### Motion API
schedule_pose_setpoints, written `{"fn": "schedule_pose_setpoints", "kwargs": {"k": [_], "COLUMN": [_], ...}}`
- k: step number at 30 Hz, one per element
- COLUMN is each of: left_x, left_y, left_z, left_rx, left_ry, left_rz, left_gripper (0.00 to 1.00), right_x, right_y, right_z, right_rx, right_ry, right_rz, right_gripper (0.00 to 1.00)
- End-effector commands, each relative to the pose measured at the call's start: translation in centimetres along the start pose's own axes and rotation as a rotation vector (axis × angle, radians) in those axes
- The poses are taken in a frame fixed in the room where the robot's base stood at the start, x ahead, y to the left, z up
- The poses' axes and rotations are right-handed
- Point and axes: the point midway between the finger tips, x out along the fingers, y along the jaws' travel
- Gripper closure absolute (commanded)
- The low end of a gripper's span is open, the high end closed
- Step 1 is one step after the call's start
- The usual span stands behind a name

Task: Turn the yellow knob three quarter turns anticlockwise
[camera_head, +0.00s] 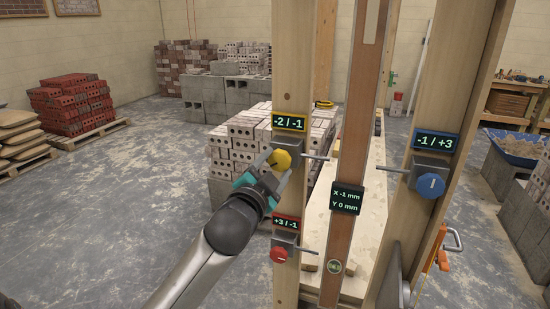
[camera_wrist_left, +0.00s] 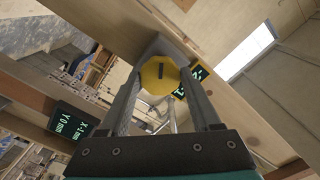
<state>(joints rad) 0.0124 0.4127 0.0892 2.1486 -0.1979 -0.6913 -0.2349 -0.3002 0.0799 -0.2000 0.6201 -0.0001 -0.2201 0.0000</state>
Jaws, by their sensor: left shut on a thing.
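The yellow knob (camera_head: 280,159) sits on a metal block on the left wooden post, below a yellow-framed display (camera_head: 289,122) reading -2 / -1. My left gripper (camera_head: 276,168) comes up from the lower left, shut on the yellow knob. In the left wrist view the knob (camera_wrist_left: 158,76) shows a dark slot and lies between the fingertips of my left gripper (camera_wrist_left: 160,85). A middle board carries a black display (camera_head: 345,196) reading X -1 mm, Y 0 mm. My right gripper is not in view.
A red knob (camera_head: 279,255) sits lower on the left post under a display reading +3 / -1. A blue knob (camera_head: 430,185) is on the right post, its display reading -1 / +3. Threaded rods point at the middle board (camera_head: 355,130). Brick stacks (camera_head: 240,150) stand behind.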

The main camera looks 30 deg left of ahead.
Motion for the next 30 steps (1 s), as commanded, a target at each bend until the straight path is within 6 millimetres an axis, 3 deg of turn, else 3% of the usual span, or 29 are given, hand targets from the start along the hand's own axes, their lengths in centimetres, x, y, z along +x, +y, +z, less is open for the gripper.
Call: {"fn": "schedule_pose_setpoints", "kwargs": {"k": [30], "left_x": [0.0], "left_y": [0.0], "left_z": [-0.3], "left_rx": [-0.969], "left_ry": [-0.008], "left_rz": [0.000], "left_gripper": [0.92], "right_x": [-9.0], "right_y": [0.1], "right_z": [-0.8], "right_rx": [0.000], "right_ry": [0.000], "right_rz": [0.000], "right_gripper": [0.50]}}
